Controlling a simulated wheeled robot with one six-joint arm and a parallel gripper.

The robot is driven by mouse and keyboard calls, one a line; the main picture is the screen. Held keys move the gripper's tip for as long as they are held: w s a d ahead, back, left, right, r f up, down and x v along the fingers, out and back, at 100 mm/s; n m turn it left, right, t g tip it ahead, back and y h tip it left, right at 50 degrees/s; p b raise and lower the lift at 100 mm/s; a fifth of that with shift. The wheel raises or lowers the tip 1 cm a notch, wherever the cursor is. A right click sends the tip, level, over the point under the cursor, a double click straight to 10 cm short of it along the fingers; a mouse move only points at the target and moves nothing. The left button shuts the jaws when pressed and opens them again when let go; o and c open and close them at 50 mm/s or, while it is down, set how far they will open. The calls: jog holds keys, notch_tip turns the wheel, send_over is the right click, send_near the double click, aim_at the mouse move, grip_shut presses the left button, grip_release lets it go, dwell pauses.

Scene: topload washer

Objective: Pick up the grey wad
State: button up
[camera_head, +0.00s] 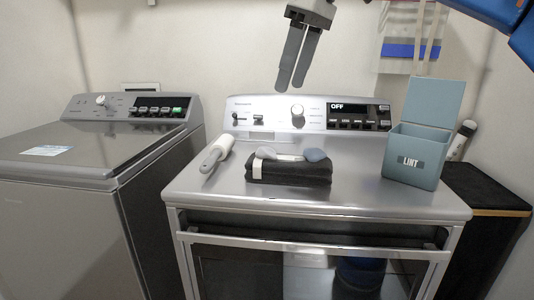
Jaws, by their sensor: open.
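A small grey wad (266,153) lies at the left end of the top of a dark folded bundle (290,174) on the dryer top. A blue-grey wad (315,155) lies at the bundle's right end, with a pale piece between the two. I cannot tell for sure which one is the task's wad. My gripper (289,88) hangs in the air above the dryer's back panel in the picture, fingers pointing down. Its fingers look close together, with nothing held between them. It is apart from the wads.
A lint roller (215,153) lies left of the bundle. A blue bin marked LINT (413,160), lid raised, stands at the right of the dryer top (350,190). A grey topload washer (85,155) stands at left. The dryer top's front strip is clear.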

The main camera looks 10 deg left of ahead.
send_over(269, 149)
jog(key=s+d, duration=0.1)
jog(key=d, duration=0.1)
notch_tip(269, 149, down, 11)
jog(key=shift+w+x, duration=0.15)
jog(key=shift+x, duration=1.2)
jog(key=shift+w+x, duration=0.1)
jog(key=shift+x, duration=1.3)
jog(key=shift+a+r, duration=0.1)
jog(key=shift+a, duration=0.1)
jog(key=c, duration=1.1)
